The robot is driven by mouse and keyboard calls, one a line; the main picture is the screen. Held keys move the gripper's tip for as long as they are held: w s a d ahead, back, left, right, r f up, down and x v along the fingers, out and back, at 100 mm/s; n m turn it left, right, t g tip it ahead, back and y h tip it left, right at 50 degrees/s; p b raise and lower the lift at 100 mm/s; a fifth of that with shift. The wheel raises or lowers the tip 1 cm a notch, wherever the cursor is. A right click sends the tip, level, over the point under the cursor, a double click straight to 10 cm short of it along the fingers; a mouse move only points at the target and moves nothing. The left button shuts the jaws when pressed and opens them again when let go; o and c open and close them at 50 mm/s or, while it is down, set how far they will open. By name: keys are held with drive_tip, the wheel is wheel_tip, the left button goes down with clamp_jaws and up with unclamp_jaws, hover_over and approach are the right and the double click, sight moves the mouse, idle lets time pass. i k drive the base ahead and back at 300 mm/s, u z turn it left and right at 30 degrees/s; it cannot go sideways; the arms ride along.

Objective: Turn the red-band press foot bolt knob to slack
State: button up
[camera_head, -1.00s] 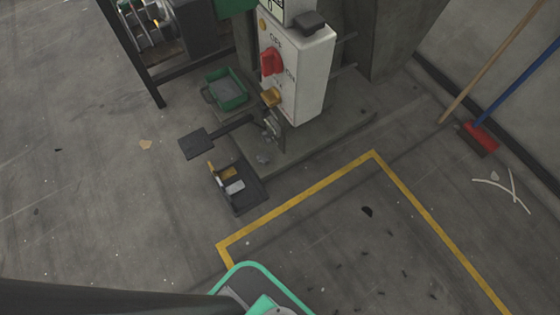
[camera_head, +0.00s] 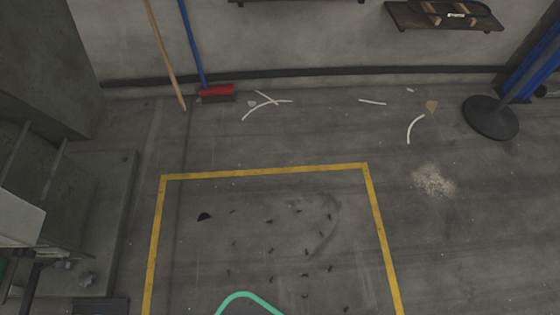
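At the left edge, part of a machine shows: the lower corner of a pale box (camera_head: 18,222) in front of a grey column, on a concrete plinth (camera_head: 112,215). I cannot tell from this part whether it is the red-band press. My gripper is not in view.
Yellow floor tape (camera_head: 265,171) outlines a mostly clear area with dark scraps. A red broom (camera_head: 217,92) leans at the back wall. Pale strips (camera_head: 268,101) lie nearby. A wall shelf (camera_head: 440,18) is above.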

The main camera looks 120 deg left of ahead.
sight(86, 279)
drive_tip(key=z, duration=0.6)
drive_tip(key=k, duration=0.95)
drive_tip(key=z, duration=2.2)
